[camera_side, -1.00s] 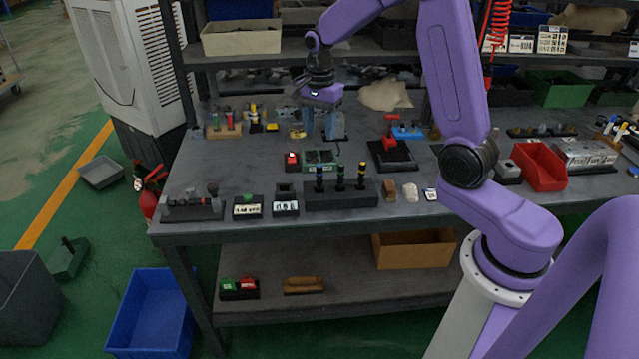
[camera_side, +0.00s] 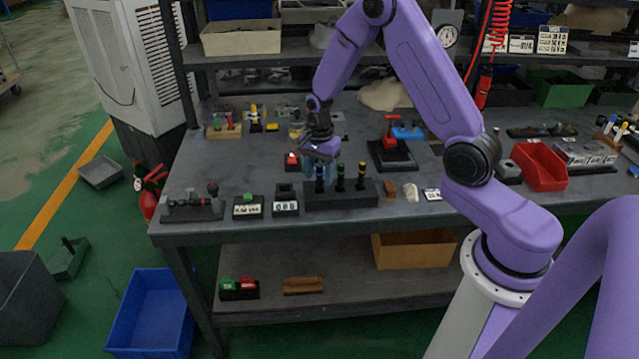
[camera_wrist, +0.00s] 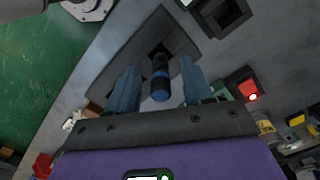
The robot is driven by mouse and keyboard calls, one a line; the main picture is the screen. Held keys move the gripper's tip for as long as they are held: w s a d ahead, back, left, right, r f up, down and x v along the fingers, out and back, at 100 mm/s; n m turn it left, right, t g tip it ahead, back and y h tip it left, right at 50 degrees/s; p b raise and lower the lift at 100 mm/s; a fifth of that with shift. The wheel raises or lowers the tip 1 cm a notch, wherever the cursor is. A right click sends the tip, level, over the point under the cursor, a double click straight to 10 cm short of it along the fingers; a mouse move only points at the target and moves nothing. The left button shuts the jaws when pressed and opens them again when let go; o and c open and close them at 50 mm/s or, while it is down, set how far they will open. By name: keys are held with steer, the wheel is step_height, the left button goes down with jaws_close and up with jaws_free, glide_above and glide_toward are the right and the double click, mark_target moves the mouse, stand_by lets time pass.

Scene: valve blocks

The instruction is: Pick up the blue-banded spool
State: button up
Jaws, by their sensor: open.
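The blue-banded spool (camera_side: 319,187) is dark and stands upright at the left end of a black block (camera_side: 352,198). My gripper (camera_side: 321,172) is at the spool's top, pointing down. In the wrist view, the spool (camera_wrist: 160,80) shows its blue end between the two blue-grey fingers of my gripper (camera_wrist: 160,68). The fingers are apart, with a gap on each side of the spool. The black block (camera_wrist: 130,52) lies beyond it. A green-banded spool (camera_side: 340,179) and a yellow-banded spool (camera_side: 361,175) stand in the same block, to the right.
Close to the left stand a counter box (camera_side: 286,203) and a box with a green top (camera_side: 248,207). A red button box (camera_side: 292,161) is behind the block, and it shows in the wrist view (camera_wrist: 247,88). A brown piece (camera_side: 390,189) lies right of the block.

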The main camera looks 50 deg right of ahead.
steer(key=shift+f, duration=1.05)
jaws_close()
steer(key=shift+r, duration=0.1)
